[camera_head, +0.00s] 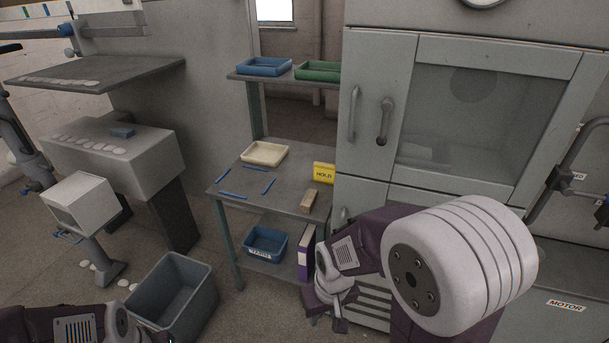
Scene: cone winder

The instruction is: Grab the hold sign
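The yellow hold sign (324,173) stands at the right end of the middle shelf of a grey stand, close to the grey cabinet. Its dark lettering reads HOLD. My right gripper (327,321) points down in front of the cabinet, lower than the sign and well apart from it. Its fingers look spread, with nothing seen between them. My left arm shows only at the bottom left corner, and its gripper is below the picture edge.
The middle shelf (238,181) also holds a cream tray (264,153), several blue strips and a small brown block (309,200). Below are a blue bin (265,243) and a purple binder (305,254). A grey open bin (172,297) stands on the floor at left.

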